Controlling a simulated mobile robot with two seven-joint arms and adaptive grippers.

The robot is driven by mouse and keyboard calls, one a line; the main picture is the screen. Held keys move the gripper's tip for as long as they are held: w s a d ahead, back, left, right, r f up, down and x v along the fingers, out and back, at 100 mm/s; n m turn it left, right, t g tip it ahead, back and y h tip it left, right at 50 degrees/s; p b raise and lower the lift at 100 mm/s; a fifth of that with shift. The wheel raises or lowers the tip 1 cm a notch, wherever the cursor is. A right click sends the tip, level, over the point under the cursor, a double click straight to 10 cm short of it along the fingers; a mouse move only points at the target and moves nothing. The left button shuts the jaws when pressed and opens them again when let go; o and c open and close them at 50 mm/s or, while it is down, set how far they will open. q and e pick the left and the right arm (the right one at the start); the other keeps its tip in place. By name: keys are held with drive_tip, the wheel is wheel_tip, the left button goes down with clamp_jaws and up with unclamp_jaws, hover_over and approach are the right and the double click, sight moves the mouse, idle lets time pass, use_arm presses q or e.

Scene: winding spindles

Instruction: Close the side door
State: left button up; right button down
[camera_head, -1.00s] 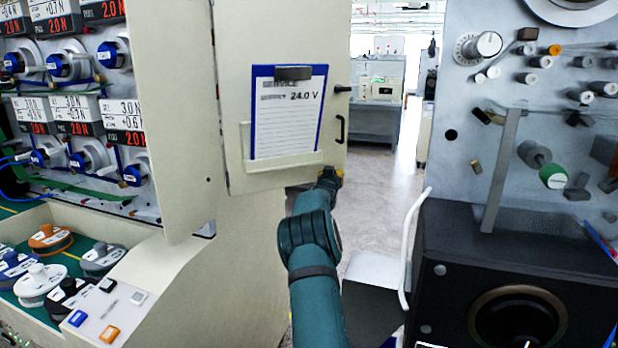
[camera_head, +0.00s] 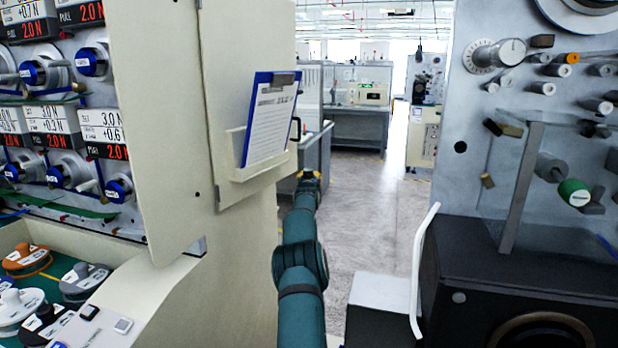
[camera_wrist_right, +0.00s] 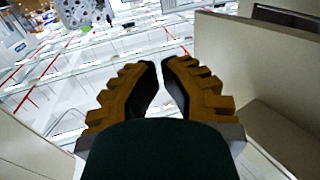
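The side door (camera_head: 232,75) is a cream panel with a blue clipboard (camera_head: 271,118) in a holder. It stands at a slant, its face turned partly right, and joins a cream cabinet panel (camera_head: 160,110) at its left. A dark handle (camera_head: 297,128) shows at its far edge. My right gripper (camera_head: 309,176) is just beyond and below the door's lower far corner; contact cannot be told. In the right wrist view its fingers (camera_wrist_right: 161,65) are together but for a narrow gap, with nothing between them. A cream panel (camera_wrist_right: 255,75) stands close at right there. My left gripper is out of view.
Spools and tension units (camera_head: 65,140) line the left side. A grey machine panel (camera_head: 500,120) and a black box (camera_head: 500,270) with a white curved bar (camera_head: 420,260) stand at right. Open floor (camera_head: 370,200) lies between, with benches behind.

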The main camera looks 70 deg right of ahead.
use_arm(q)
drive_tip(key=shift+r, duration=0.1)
use_arm(e)
drive_tip(key=shift+s+r, duration=0.1)
drive_tip(key=shift+s, duration=0.05)
drive_tip(key=shift+a, duration=0.1)
idle(0.5)
drive_tip(key=v, duration=1.1)
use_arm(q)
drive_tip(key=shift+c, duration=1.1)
use_arm(e)
drive_tip(key=c, duration=1.3)
unclamp_jaws()
drive_tip(key=shift+a, duration=0.25)
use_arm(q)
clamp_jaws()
use_arm(e)
drive_tip(key=shift+s+a, duration=0.1)
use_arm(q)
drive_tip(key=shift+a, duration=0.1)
